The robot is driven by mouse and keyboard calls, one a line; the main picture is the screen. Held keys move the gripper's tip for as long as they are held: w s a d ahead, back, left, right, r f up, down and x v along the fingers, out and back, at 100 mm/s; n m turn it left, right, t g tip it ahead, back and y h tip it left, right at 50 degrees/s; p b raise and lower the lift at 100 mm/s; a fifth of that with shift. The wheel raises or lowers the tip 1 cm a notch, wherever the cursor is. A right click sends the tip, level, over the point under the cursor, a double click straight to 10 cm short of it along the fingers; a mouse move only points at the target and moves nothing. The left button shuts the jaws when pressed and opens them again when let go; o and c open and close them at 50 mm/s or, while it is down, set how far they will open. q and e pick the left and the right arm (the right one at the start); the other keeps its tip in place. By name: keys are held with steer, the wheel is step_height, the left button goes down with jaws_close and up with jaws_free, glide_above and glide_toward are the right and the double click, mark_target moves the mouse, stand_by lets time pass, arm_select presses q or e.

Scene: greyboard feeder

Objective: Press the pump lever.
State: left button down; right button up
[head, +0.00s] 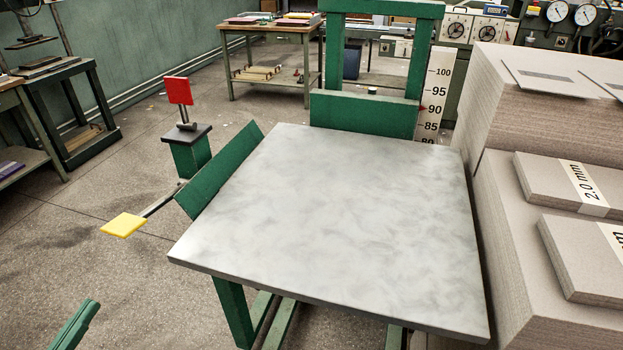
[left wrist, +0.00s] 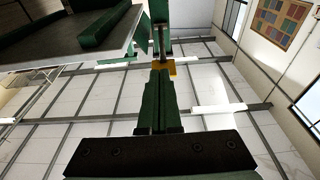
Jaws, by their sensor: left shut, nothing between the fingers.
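The pump lever is a dark rod with a flat yellow pad (head: 123,225) at its end, sticking out low beside the left edge of the grey lift table (head: 330,215). My left gripper (head: 90,306) shows as green shut fingers at the lower left of the head view, apart from the pad in the picture and nearer to me. In the left wrist view the shut fingers (left wrist: 160,82) point toward the yellow pad (left wrist: 164,66), which shows just past their tips. I cannot tell whether they touch. My right gripper is not in view.
A red plate (head: 180,91) stands on a green post left of the table. A height scale (head: 433,95) has its red pointer near 90. Stacked greyboard (head: 535,240) stands close along the table's right side. The floor around the yellow pad is clear.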

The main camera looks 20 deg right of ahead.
arm_select(q)
steer(key=shift+r, duration=0.1)
steer(key=w+r+n+y+p, duration=0.3)
steer(key=w+r+y+p, duration=0.2)
steer(key=w+r, duration=0.4)
steer(key=s+d+r+m+g+p, duration=0.1)
steer(key=s+r+m+g+p, duration=0.2)
steer(key=r, duration=0.6)
steer(key=s+g, duration=0.2)
steer(key=s, duration=0.1)
steer(key=shift+s+d+g+h, duration=0.25)
steer(key=shift+g+h, duration=0.05)
steer(key=shift+h, duration=0.1)
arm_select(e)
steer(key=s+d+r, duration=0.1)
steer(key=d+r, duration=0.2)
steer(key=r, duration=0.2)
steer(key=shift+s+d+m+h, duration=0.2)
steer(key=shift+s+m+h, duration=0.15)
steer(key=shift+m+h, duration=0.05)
